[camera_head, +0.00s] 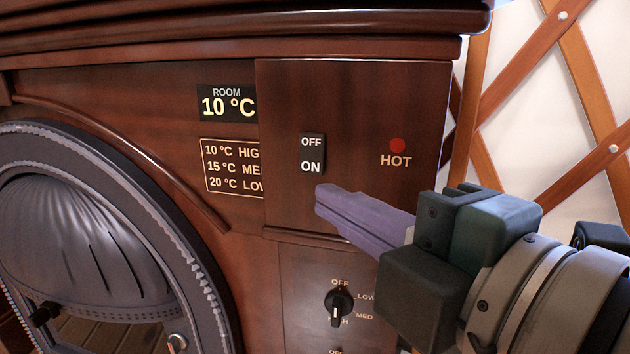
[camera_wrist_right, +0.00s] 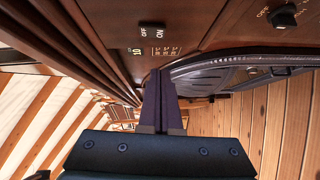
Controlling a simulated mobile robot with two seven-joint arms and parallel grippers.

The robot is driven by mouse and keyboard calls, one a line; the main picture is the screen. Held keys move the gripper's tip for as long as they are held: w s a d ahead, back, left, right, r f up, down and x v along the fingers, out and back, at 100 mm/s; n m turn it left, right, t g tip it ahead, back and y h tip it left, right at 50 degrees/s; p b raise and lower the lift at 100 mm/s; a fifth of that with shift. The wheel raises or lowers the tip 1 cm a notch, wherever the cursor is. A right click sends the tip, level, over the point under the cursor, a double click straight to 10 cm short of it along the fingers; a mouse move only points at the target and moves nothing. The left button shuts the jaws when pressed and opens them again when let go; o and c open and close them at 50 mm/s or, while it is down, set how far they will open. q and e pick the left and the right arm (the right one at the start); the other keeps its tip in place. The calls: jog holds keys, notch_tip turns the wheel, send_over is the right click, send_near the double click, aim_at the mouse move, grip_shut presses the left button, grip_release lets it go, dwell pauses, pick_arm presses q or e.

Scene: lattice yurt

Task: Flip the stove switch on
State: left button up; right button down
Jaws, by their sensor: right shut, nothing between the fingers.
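The stove switch (camera_head: 312,155) is a small black rocker marked OFF at the top and ON at the bottom, on the upper wooden panel of the stove. It also shows in the right wrist view (camera_wrist_right: 154,33), near the top. A red round light (camera_head: 398,145) labelled HOT is to its right. My right gripper (camera_head: 325,203) is shut and empty, its purple-grey fingers pointing left just below and right of the switch. In the head view the fingers appear apart from the switch. The fingers also show together in the right wrist view (camera_wrist_right: 161,80). My left gripper is not in view.
A black knob (camera_head: 338,302) with OFF, LOW and MED marks is on the lower panel, partly beside my gripper. A room display (camera_head: 227,104) reads 10 °C above a temperature chart (camera_head: 232,168). The round stove door (camera_head: 90,235) is at left. A ledge overhangs the panel.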

aim_at(306, 169)
jog(key=shift+w+a+f+b, duration=0.15)
jog(key=shift+w+a+b, duration=0.15)
jog(key=shift+w, duration=1.05)
jog(key=shift+w+a+f+b, duration=0.2)
jog(key=shift+w+b, duration=0.2)
jog(key=shift+w, duration=0.9)
jog(key=shift+w+a+f+b, duration=0.2)
jog(key=shift+w+b, duration=0.15)
jog(key=shift+w, duration=1)
jog(key=shift+w+f+b, duration=0.1)
jog(key=shift+f+b, duration=0.05)
jog(key=shift+b, duration=0.2)
jog(key=shift+w+d+f+n+b, duration=0.1)
jog(key=shift+w+f+n+b, duration=0.2)
jog(key=shift+b, duration=0.35)
jog(key=shift+s+r+p, duration=0.15)
jog(key=shift+r+p, duration=0.25)
jog(key=shift+p, duration=0.05)
